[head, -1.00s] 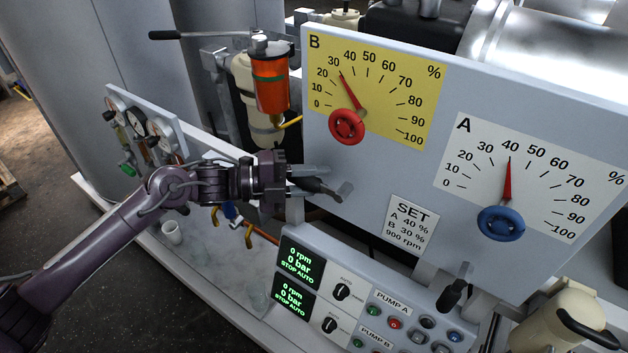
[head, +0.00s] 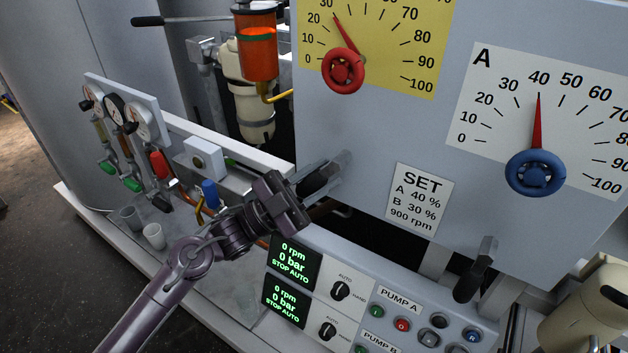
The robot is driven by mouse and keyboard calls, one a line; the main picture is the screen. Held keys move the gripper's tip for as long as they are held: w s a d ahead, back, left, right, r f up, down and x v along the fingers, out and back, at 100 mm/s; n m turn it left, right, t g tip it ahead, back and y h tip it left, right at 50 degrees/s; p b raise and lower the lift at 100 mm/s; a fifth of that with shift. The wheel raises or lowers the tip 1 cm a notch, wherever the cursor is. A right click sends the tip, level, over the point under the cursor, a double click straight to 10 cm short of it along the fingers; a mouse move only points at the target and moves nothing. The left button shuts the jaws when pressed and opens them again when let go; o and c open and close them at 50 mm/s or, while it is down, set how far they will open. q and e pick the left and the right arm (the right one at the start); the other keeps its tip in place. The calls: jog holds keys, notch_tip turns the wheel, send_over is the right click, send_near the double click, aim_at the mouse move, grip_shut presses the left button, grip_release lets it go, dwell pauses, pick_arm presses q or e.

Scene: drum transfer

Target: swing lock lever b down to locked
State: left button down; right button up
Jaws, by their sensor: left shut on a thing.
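Lock lever b (head: 318,179) is a short lever with a black grip, on the grey panel below the yellow B dial. It slants down and to the left from its mount. My left gripper (head: 314,181) is shut on the grip, and its fingers hide part of the lever. Another lever (head: 474,278) with a black grip, below the A dial, hangs nearly straight down. My right gripper is not in view.
The red knob (head: 343,71) and blue knob (head: 535,172) sit on the dials. A SET sign (head: 417,199) is right of lever b. The pump control box (head: 360,305) lies below my gripper. Gauges (head: 115,110) and an orange cup (head: 257,48) are to the left.

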pick_arm(q)
jog(key=d+n+t+y, duration=0.1)
jog(key=n+t, duration=0.3)
jog(key=s+d+n+t+y+b, duration=0.1)
jog(key=n+t, duration=0.3)
jog(key=n, duration=0.1)
jog(key=s+d+f+n+t+y+b, duration=0.1)
jog(key=n+t, duration=0.2)
jog(key=n, duration=0.2)
jog(key=shift+s+d+f+t, duration=0.1)
jog(key=shift+s+t, duration=0.05)
jog(key=shift+t, duration=0.25)
jog(key=c, duration=1.1)
grip_release()
